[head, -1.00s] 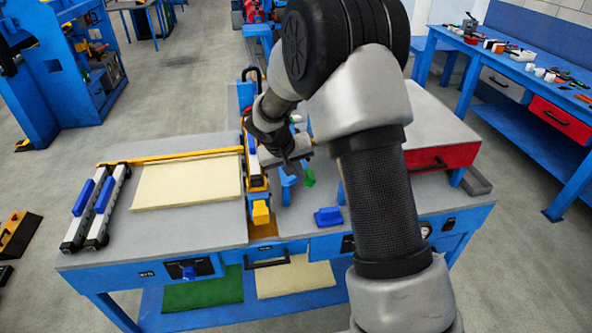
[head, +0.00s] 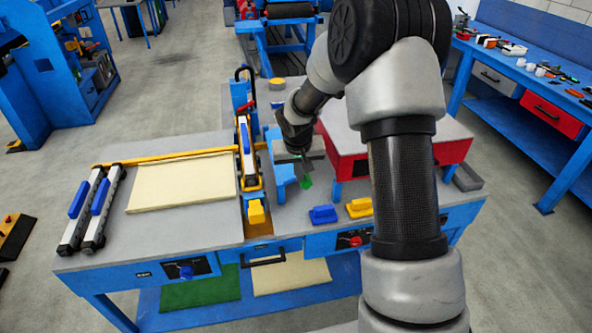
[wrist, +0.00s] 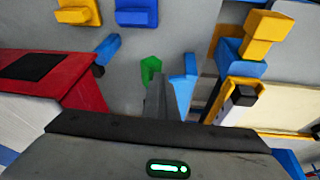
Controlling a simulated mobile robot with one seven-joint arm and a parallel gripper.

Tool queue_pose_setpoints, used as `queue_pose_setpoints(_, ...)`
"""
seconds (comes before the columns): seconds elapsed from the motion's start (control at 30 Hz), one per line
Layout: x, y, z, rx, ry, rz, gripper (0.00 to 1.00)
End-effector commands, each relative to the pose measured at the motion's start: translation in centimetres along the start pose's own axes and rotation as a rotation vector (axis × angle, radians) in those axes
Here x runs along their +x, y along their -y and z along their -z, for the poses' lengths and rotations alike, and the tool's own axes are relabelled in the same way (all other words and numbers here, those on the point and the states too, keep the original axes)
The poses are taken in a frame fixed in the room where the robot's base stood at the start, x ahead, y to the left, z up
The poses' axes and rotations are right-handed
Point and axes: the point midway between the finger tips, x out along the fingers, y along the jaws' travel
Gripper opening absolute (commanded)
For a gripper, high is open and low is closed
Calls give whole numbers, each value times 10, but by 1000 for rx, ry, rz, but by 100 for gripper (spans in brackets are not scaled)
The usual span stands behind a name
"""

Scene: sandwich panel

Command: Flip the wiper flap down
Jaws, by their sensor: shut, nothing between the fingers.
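A small green tab (head: 306,182) shows beside a blue upright part (head: 284,176) on the right half of the workbench. I take the tab for the wiper flap, but cannot be sure. In the wrist view, the green tab (wrist: 150,68) stands just beyond my fingertips, with the blue part (wrist: 183,88) to its right. My gripper (head: 302,158) points down near them, shut and empty. Its closed fingers (wrist: 156,85) show in the wrist view near the tab; I cannot tell whether they touch it. My wrist hides part of the blue part's surroundings in the head view.
A yellow-and-blue tool (head: 246,150) stands left of my gripper. A red-sided box (head: 440,152) stands close on the right. A blue block (head: 323,214) and a yellow block (head: 359,207) sit at the bench front. A cream panel (head: 182,183) lies left.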

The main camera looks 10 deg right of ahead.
Motion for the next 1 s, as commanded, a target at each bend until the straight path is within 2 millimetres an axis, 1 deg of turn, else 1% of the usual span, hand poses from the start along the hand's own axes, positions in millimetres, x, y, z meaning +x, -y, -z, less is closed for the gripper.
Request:
queue_pose_setpoints(0.03,3,-5,-1,13,4,18,0)
queue_pose_setpoints(0.27,15,-12,-4,5,3,11,0)
queue_pose_setpoints(0.5,33,-21,-9,5,2,11,0)
queue_pose_setpoints(0.8,51,-27,-14,4,2,11,0)
queue_pose_setpoints(1.0,58,-28,-16,3,2,12,0)
